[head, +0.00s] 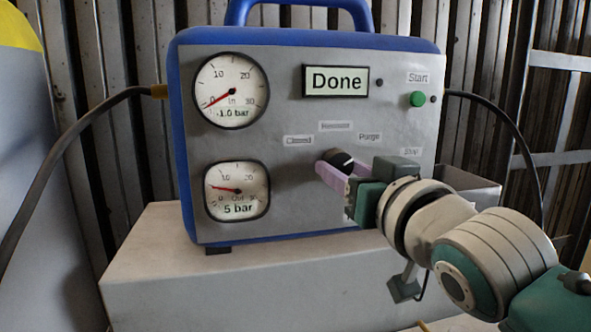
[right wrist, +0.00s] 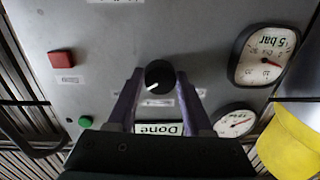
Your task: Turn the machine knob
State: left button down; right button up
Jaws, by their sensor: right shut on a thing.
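The machine (head: 300,215) is a blue case with a grey front panel. The display (head: 335,81) reads "Done". My left gripper is not in view.
Two gauges sit at the panel's left, the upper (head: 231,90) reading -1.0 bar and the lower (head: 237,191) reading 5 bar. A green Start button (head: 418,99) is at upper right. A red button (right wrist: 62,59) shows in the wrist view. The machine stands on a grey block (head: 150,280).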

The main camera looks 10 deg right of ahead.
grip_shut()
